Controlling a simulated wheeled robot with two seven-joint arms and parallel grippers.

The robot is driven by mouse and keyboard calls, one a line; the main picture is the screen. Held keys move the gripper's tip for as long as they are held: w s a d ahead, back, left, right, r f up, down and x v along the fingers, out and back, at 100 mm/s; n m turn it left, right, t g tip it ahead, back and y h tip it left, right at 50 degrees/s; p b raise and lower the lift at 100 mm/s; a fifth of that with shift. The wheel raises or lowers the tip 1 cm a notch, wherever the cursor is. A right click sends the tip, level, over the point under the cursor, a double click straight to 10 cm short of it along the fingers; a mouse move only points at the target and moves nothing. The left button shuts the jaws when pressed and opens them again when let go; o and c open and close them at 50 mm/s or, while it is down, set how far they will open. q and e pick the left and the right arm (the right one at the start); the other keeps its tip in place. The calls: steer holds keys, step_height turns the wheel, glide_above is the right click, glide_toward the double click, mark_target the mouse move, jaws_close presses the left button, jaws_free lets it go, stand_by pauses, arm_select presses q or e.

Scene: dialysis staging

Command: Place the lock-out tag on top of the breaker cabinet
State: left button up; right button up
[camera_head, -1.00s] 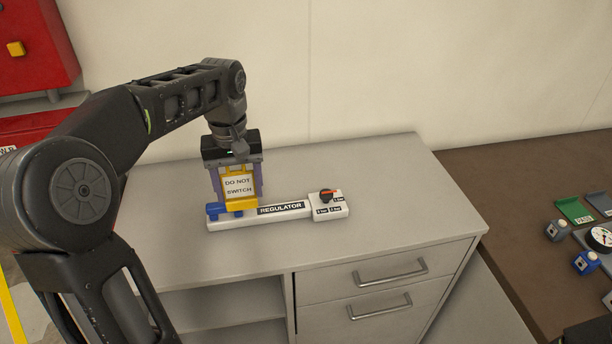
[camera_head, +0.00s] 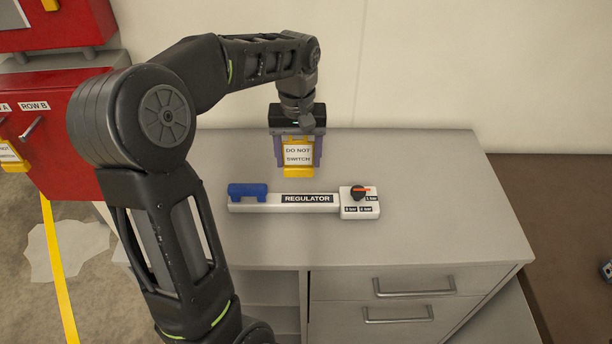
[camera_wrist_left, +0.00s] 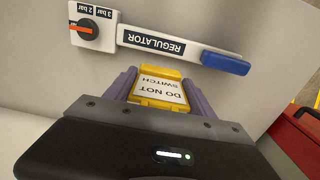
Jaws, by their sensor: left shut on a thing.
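The lock-out tag (camera_head: 298,156) is yellow with a white "DO NOT SWITCH" label. My left gripper (camera_head: 298,165) is shut on it and holds it upright behind the regulator, over the grey cabinet top. The tag also shows between the purple fingers in the left wrist view (camera_wrist_left: 160,88). The red cabinet (camera_head: 66,140) at the left has a "ROW B" label and a lever; I take it as the breaker cabinet. Another yellow tag with a white label (camera_head: 10,152) is at its left. My right gripper is not in view.
The white regulator bar (camera_head: 260,208) lies on the grey cabinet (camera_head: 420,230), with a blue block (camera_head: 248,191) at its left end and a black-and-orange knob (camera_head: 358,192) at its right. A brown table (camera_head: 570,230) stands at the right. The cabinet top right of the regulator is clear.

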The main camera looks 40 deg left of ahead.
mark_target(298, 141)
arm_select(q)
steer(key=shift+f, duration=1.35)
steer(key=shift+f, duration=0.1)
steer(key=shift+f+p, duration=0.4)
steer(key=shift+f, duration=1.4)
steer(key=shift+f, duration=0.15)
steer(key=o, duration=1.4)
steer(key=shift+c, duration=0.2)
step_height(298, 141, up, 12)
steer(key=shift+r+b, duration=0.2)
steer(key=shift+b, duration=0.35)
steer(key=shift+c, duration=0.4)
